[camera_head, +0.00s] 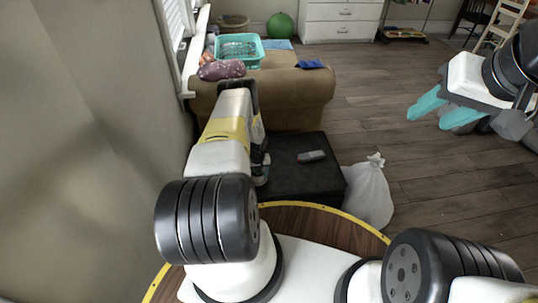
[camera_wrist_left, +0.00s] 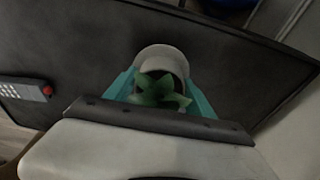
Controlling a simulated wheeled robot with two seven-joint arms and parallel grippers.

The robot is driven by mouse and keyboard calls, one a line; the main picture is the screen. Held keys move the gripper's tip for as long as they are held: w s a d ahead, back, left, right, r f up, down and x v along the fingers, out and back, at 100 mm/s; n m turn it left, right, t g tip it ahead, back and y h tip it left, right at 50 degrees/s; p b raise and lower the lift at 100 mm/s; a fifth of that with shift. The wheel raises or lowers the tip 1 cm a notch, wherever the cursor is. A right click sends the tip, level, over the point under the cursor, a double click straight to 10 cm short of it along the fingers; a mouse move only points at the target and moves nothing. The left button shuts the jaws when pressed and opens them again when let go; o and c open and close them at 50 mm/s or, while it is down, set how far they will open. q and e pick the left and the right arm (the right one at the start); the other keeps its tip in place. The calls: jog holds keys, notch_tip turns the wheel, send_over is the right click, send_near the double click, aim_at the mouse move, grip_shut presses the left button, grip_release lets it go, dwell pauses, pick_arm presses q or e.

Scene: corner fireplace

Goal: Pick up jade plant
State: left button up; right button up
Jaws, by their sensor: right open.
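The jade plant (camera_wrist_left: 160,95) shows green leaves in a pale round pot (camera_wrist_left: 162,55) in the left wrist view. The teal fingers of my left gripper (camera_wrist_left: 163,78) lie along both sides of the pot, close against it. Whether they press on it cannot be seen. In the head view my left gripper (camera_head: 261,168) points down at the left edge of the black table (camera_head: 300,182), and my arm mostly hides the plant there. My right gripper (camera_head: 432,115) is open and empty in the air at the right.
A remote (camera_head: 311,156) lies on the black table and also shows in the left wrist view (camera_wrist_left: 25,89). A white bag (camera_head: 368,192) stands right of the table. A brown sofa (camera_head: 300,95) is behind it, and a wall is on the left. The wooden floor at right is clear.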

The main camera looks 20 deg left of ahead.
pick_arm(q)
jog(key=c, duration=0.9)
jog(key=shift+o, duration=0.2)
jog(key=shift+r, duration=0.15)
